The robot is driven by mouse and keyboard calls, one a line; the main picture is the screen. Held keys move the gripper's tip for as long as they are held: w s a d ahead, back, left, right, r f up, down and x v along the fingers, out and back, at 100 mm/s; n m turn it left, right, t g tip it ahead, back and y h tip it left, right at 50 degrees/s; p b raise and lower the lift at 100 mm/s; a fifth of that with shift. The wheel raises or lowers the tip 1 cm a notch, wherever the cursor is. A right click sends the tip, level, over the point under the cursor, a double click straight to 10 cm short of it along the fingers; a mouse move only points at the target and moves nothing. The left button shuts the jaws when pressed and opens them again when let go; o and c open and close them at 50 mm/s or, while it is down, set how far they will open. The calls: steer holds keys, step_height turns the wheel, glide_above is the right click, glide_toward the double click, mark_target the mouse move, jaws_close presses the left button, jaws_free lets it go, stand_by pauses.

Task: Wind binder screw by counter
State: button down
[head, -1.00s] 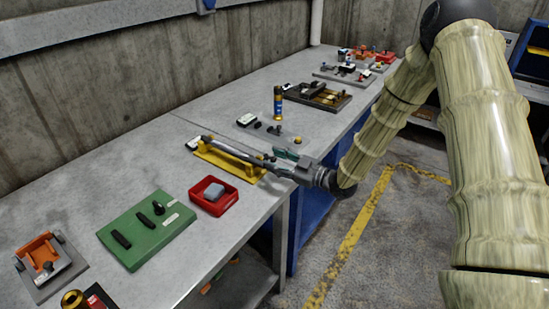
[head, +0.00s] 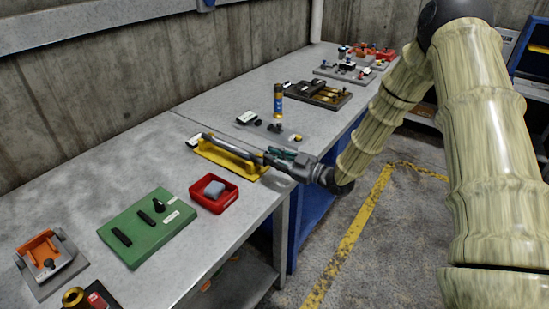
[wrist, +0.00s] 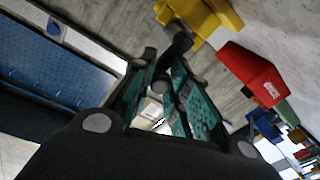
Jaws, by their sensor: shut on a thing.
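A yellow binder frame (head: 226,158) lies on the grey bench, with a grey bar (head: 228,146) running along it. In the wrist view part of the yellow frame (wrist: 207,20) shows at the top. My gripper (head: 269,156) is at the right end of the frame, near the bench's front edge. Its teal-padded fingers (wrist: 166,65) are shut on a dark end piece (wrist: 180,42) of the binder, which I take for the screw's end. The fingers hide most of the grip.
A red tray (head: 226,202) with a grey-blue block stands just in front of the frame. A green board (head: 133,238) lies further left. A blue-banded cylinder (head: 278,101) stands behind. The concrete wall backs the bench.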

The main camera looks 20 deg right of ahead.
steer(key=shift+w+d, duration=0.1)
steer(key=m, duration=0.2)
steer(key=d+m+b, duration=0.1)
steer(key=m, duration=0.1)
steer(key=w+m, duration=0.1)
steer(key=m, duration=0.1)
steer(key=shift+d+f, duration=0.25)
steer(key=shift+f, duration=0.15)
steer(key=m, duration=0.2)
steer(key=f+m+b, duration=0.1)
steer(key=w+d+m+t, duration=0.1)
steer(key=m, duration=0.1)
steer(key=shift+f+m, duration=0.2)
steer(key=shift+m, duration=0.1)
steer(key=m, duration=0.2)
steer(key=f+m+b, duration=0.1)
steer(key=shift+w+d+m, duration=0.1)
steer(key=shift+d+m, duration=0.15)
steer(key=shift+m, duration=0.05)
steer(key=shift+f+m, duration=0.3)
steer(key=shift+m, duration=0.5)
steer(key=shift+f+m, duration=0.25)
steer(key=shift+m, duration=0.55)
steer(key=shift+b, duration=0.3)
steer(key=c, duration=1.3)
jaws_free()
steer(key=shift+f, duration=0.15)
steer(key=shift+c, duration=0.2)
steer(key=shift+a, duration=0.1)
